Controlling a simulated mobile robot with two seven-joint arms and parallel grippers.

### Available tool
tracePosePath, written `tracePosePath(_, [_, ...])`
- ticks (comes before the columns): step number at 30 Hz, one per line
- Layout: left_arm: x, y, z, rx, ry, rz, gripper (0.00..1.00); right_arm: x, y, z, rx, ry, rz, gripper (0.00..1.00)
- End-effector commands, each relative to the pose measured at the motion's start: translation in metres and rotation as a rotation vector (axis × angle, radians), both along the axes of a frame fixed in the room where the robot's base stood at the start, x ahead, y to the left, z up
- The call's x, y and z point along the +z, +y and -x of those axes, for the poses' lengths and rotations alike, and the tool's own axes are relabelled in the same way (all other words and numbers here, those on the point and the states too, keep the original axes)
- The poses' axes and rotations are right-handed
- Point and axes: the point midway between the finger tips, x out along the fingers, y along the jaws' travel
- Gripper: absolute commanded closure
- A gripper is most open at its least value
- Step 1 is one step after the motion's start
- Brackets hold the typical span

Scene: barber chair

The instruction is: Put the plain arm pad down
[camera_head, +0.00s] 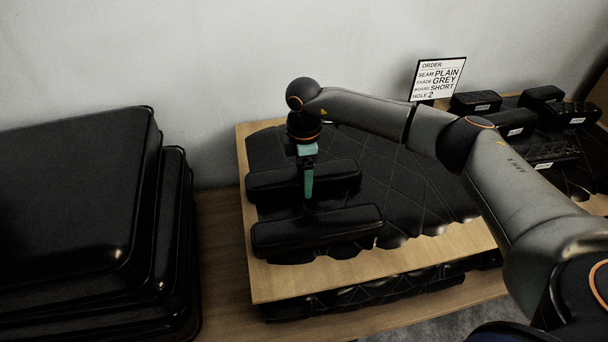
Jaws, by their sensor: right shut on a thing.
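Two smooth black arm pads without visible quilting are at the left part of a black quilted panel on a light wooden board (270,283). My right gripper (308,188) points down and is shut on the rear arm pad (272,186), with one finger showing on its near side. That pad lies level, on or just above the panel; I cannot tell whether it touches. The front arm pad (335,229) lies along the panel's near edge, apart from the rear pad. The far finger is hidden. My left gripper is not in view.
A tall stack of black cushions (75,215) stands at the left. Several labelled black pads (515,122) lie at the back right. The quilted panel (415,195) is bare right of the pads.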

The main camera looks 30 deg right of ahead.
Motion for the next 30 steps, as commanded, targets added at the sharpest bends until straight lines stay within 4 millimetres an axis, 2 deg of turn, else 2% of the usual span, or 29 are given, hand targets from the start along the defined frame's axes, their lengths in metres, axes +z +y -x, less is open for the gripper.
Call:
tracePosePath(1, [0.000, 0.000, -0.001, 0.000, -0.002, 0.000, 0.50, -0.002, 0.000, 0.000, 0.000, 0.001, 0.000, 0.17])
tracePosePath(6, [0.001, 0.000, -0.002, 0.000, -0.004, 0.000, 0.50, -0.001, 0.000, 0.000, 0.000, 0.001, 0.000, 0.00])
tracePosePath(13, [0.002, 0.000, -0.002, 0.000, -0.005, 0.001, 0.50, 0.000, 0.000, 0.000, 0.000, 0.001, 0.000, 0.00])
tracePosePath(16, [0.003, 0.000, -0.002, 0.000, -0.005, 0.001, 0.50, 0.007, 0.000, 0.000, 0.000, 0.000, -0.001, 0.00])
tracePosePath(20, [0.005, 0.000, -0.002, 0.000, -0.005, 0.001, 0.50, 0.028, 0.000, -0.001, 0.000, -0.003, -0.002, 0.00])
tracePosePath(30, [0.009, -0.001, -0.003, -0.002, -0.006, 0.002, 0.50, 0.098, 0.000, -0.001, 0.000, -0.003, 0.000, 0.00])
